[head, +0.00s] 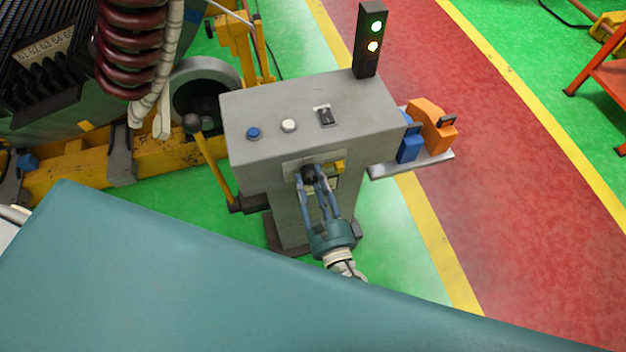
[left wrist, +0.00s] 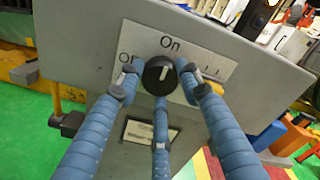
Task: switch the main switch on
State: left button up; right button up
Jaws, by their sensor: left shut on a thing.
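The pointer stands nearly upright, toward "On". My left gripper (head: 310,174) is at the knob, its blue fingers closed around it from several sides; it also shows in the left wrist view (left wrist: 161,84). In the head view the fingers partly cover the knob. My right gripper is not in view.
The cabinet top carries a blue button (head: 253,133), a white button (head: 289,125) and a black rocker switch (head: 325,116). A signal tower (head: 370,38) shows green and yellowish lights. A lever (head: 212,160) stands at the left; a side shelf (head: 412,166) holds blue and orange items.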

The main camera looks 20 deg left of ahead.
pick_arm(q)
jog(key=shift+a, duration=0.2)
jog(key=o, duration=1.1)
jog(key=shift+s+r, duration=0.1)
jog(key=shift+o, duration=0.2)
jog(key=shift+s+d, duration=0.1)
jog(key=shift+d, duration=0.1)
jog(key=v, duration=1.1)
jog(key=shift+s, duration=0.25)
jog(key=shift+d, duration=0.1)
